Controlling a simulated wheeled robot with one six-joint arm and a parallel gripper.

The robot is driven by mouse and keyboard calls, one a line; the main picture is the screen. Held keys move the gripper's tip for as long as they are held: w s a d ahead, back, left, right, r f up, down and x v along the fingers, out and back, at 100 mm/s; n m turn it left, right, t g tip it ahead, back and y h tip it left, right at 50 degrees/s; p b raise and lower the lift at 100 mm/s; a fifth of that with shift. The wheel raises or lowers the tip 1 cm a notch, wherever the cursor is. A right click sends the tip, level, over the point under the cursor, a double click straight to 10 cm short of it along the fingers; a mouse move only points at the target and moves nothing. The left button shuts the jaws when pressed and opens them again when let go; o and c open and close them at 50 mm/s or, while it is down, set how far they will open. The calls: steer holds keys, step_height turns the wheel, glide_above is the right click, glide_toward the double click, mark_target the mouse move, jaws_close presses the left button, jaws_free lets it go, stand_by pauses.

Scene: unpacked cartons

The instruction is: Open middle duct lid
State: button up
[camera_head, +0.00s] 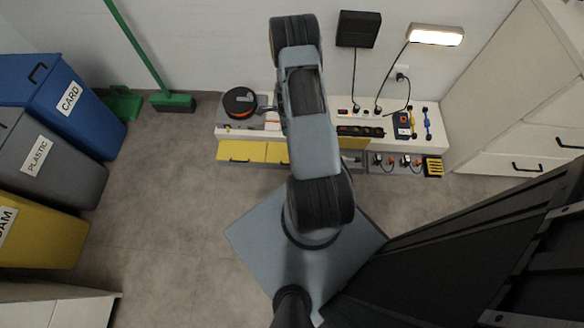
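A long white bench unit (232,130) runs along the back wall, with duct lids along its front. Two yellow lid panels show side by side left of my arm, a left one (240,151) and a right one (278,153), both looking shut. A sliver of yellow (353,144) shows just right of my arm. The middle of the unit's front is mostly hidden behind my arm. My arm reaches up over the unit, and its links cover its end. My gripper cannot be made out.
On the bench are a black round device (240,101), a black socket strip (360,131) and a meter (403,125). An open grey section (378,166) holds plugs. Bins stand left, a green broom (172,102) leans behind, and white drawers (525,150) stand right. The left floor is clear.

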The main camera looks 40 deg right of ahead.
steer(key=s+f+b, duration=0.1)
steer(key=f+b, duration=0.1)
steer(key=f, duration=0.5)
steer(key=s+a+f+m+b, duration=0.1)
steer(key=s+f+b, duration=0.1)
steer(key=f, duration=0.5)
steer(key=s+f+m+b, duration=0.1)
steer(key=f+b, duration=0.2)
steer(key=f, duration=0.5)
steer(key=shift+s+a, duration=0.15)
steer(key=shift+s, duration=0.25)
jaws_close()
